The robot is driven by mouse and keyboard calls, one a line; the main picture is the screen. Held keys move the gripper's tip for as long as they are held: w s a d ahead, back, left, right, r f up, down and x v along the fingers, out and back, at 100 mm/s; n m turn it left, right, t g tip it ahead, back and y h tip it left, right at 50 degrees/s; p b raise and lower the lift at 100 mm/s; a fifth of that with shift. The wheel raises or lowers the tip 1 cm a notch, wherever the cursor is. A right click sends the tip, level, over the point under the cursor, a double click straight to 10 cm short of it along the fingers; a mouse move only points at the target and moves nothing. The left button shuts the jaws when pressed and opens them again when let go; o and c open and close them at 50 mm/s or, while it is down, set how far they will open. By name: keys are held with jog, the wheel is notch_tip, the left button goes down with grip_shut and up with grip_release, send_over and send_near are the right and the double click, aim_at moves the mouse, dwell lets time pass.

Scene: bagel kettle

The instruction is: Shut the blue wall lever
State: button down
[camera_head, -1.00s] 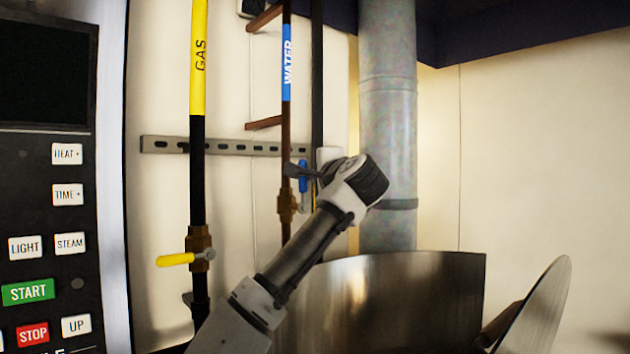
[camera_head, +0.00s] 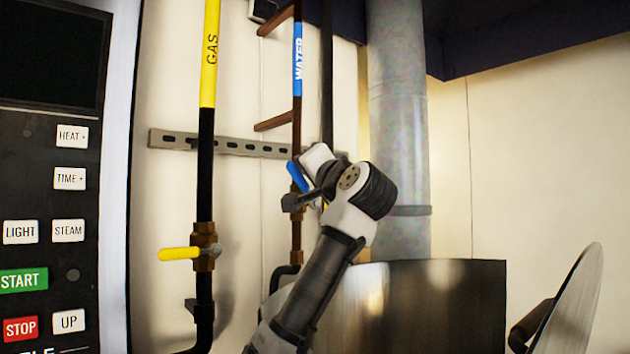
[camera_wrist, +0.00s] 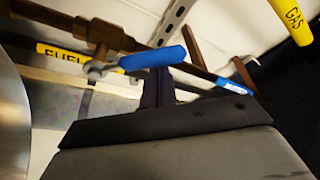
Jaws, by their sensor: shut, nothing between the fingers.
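The blue wall lever (camera_head: 296,175) sits on the brass valve of the water pipe (camera_head: 298,128). In the head view it is tilted, its upper end leaning left across the pipe. The lever also shows in the wrist view (camera_wrist: 153,57), its metal arm running left to the brass valve body (camera_wrist: 103,36). My gripper (camera_head: 293,202) is shut and empty, just below the lever in the head view. In the wrist view its dark fingertips (camera_wrist: 157,88) lie right against the lever's blue grip and appear to touch it. My wrist hides part of the valve.
The gas pipe (camera_head: 205,160) with a yellow lever (camera_head: 179,254) stands to the left, near a control panel (camera_head: 50,190). A steel kettle (camera_head: 440,305) with a raised lid (camera_head: 568,305) is at lower right. A grey duct (camera_head: 398,120) rises behind my wrist.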

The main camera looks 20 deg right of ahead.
jog(key=n, duration=0.1)
jog(key=a+f+n+y+b, duration=0.1)
jog(key=n, duration=0.1)
jog(key=f+n+y, duration=0.1)
jog(key=shift+s+a+n+b, duration=0.3)
jog(key=shift+a+n, duration=0.05)
jog(key=shift+n, duration=0.05)
jog(key=shift+s+a+f+n+y+b, duration=0.1)
jog(key=shift+a+f+n+y+b, duration=0.3)
jog(key=shift+n, duration=0.35)
jog(key=shift+s+a+f+n+y+b, duration=0.15)
jog(key=shift+f+n+y, duration=0.2)
jog(key=shift+f+n, duration=0.3)
jog(key=shift+s+a+f+n+y+b, duration=0.1)
jog(key=shift+a+f+n+y+b, duration=0.25)
jog(key=shift+n, duration=0.45)
jog(key=shift+f, duration=0.15)
notch_tip(320, 180, up, 20)
jog(key=p, duration=0.4)
